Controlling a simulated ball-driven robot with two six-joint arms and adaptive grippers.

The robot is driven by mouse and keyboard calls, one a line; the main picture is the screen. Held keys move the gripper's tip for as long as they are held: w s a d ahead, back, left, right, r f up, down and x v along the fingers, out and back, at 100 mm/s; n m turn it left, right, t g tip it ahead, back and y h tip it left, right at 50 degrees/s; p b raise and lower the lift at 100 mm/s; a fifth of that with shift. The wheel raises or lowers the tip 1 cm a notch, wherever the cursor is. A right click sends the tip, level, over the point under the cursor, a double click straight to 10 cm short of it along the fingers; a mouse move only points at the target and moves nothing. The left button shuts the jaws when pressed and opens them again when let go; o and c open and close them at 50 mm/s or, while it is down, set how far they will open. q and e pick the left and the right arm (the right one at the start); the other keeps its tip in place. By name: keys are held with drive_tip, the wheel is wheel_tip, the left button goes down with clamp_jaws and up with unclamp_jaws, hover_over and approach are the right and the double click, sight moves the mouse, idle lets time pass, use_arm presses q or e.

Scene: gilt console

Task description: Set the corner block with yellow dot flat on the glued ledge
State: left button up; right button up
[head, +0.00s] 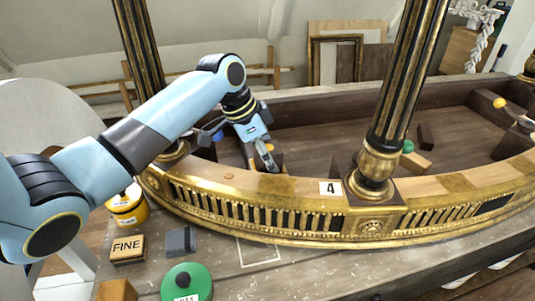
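My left arm reaches from the left over the gilt console, and my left gripper (264,158) points down just inside its front rim. A small block (250,156) of light wood shows beside the fingers, with an orange-yellow spot (270,147) close by. I cannot tell whether the fingers grip it. Another round yellow dot (500,102) shows inside the console at the far right. The curved front ledge (285,187) is pale wood, with darker honey-coloured patches, one (455,183) right of the column. I cannot tell which part is glued. My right gripper is not in view.
A black and gilt column (400,90) rises from the front rim, with a "4" label (330,188) beside it. A green-dotted block (415,161) lies behind it. A "FINE" block (127,248), dark grey block (181,241), yellow pot (127,206) and green lidded tin (187,283) stand front left.

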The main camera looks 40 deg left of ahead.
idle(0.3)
use_arm(q)
drive_tip(key=o, duration=1.2)
drive_tip(key=shift+f, duration=0.1)
drive_tip(key=shift+o, duration=0.2)
drive_tip(key=v, duration=1.2)
